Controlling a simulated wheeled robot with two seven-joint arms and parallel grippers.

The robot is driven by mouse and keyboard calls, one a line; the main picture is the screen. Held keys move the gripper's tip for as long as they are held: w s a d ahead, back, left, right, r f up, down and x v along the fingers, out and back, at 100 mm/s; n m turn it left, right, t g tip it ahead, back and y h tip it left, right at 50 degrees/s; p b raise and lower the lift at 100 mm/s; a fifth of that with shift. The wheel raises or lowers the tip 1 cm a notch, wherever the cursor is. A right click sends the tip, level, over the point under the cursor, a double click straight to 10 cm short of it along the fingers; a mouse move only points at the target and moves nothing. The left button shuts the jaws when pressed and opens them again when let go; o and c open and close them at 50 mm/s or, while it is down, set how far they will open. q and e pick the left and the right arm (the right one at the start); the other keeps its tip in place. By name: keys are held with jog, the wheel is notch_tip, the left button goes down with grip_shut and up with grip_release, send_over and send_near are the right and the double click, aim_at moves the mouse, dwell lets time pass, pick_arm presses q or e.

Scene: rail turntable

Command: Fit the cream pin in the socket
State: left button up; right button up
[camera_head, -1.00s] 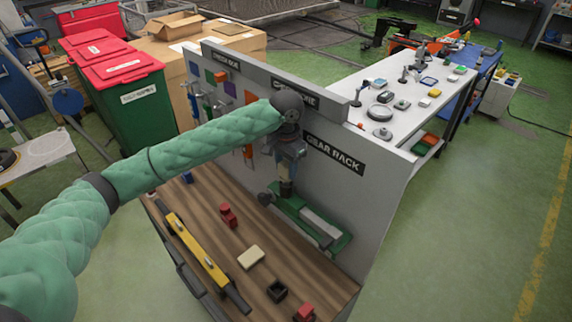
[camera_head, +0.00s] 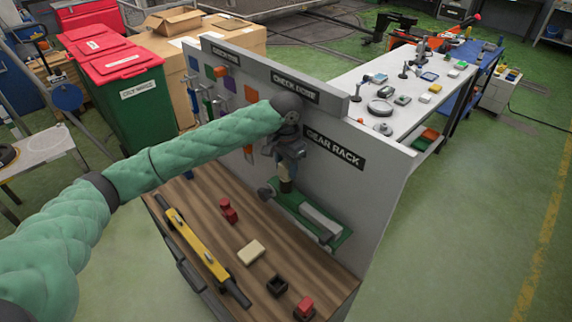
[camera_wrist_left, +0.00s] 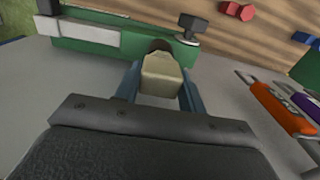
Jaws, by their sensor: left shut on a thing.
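My left gripper (camera_head: 288,168) is above the far end of a green fixture (camera_head: 332,238) on the bench, against the grey panel. It is shut on the cream pin, which shows between the blue fingers in the left wrist view (camera_wrist_left: 162,75). The pin's lower end is close over the green fixture (camera_wrist_left: 78,42). A dark brown round part (camera_wrist_left: 160,45) shows just beyond the pin; I cannot tell if it is the pin's end or the socket. Whether the pin touches the socket is hidden. My right gripper is not in view.
The wooden bench holds a cream block (camera_head: 250,251), a dark square block (camera_head: 277,285), red parts (camera_head: 228,210) and a yellow bar (camera_head: 197,243). The grey panel (camera_head: 376,158) stands directly behind the fixture. Tools hang left of my gripper, including an orange one (camera_wrist_left: 282,108).

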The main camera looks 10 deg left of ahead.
pick_arm(q)
jog(key=o, duration=1.3)
jog(key=shift+c, duration=0.2)
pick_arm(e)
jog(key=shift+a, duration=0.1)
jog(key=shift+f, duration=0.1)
pick_arm(q)
jog(key=shift+r+b, duration=0.25)
jog(key=shift+b, duration=0.1)
notch_tip(320, 180, up, 6)
jog(key=b, duration=0.3)
jog(key=shift+r, duration=0.65)
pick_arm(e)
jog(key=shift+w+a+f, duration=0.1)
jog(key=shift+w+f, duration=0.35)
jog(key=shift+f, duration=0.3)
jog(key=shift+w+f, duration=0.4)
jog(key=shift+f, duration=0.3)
